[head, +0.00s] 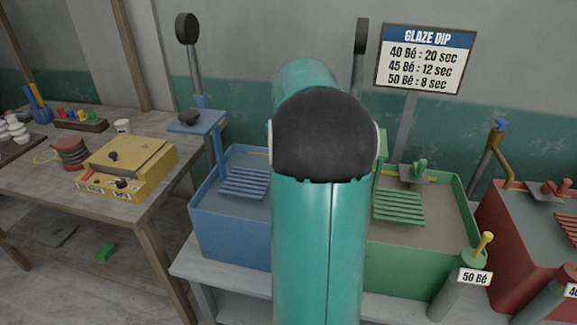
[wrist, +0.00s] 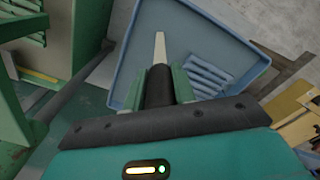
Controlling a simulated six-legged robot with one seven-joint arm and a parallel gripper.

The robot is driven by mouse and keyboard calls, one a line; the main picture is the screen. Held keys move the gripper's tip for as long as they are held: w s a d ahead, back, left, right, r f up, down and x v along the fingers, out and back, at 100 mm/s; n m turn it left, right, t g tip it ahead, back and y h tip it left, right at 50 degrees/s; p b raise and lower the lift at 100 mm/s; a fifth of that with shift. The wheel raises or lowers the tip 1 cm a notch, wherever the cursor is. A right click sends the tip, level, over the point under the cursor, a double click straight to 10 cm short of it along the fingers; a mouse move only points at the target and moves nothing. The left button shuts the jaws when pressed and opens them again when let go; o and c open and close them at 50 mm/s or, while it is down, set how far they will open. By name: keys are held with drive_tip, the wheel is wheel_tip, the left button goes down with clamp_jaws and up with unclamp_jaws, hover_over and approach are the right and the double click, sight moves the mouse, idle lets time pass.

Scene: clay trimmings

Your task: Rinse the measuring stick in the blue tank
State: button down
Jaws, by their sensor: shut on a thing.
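The blue tank (head: 228,238) stands left of centre in the head view, partly hidden behind my arm. It fills the upper middle of the wrist view (wrist: 262,66), with a slatted blue rack inside. My gripper (wrist: 159,88) is shut on the measuring stick (wrist: 159,48), a pale flat strip with a dark round grip. The stick points away from my gripper, and its tip shows against the tank's inside. I cannot tell whether the tip touches the liquid. My arm hides the gripper and stick in the head view.
The green tank (head: 425,270) stands right of my arm, with a red tank (head: 505,260) beyond it. A grey-green cylinder marked 50 Bé (head: 455,295) holds a yellow-topped rod. A wooden table (head: 165,190) at left bears a yellow box (head: 125,165). A glaze sign (head: 426,58) hangs behind.

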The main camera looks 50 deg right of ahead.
wheel_tip(320, 180, up, 15)
drive_tip(key=shift+r, duration=0.2)
idle(0.8)
idle(0.5)
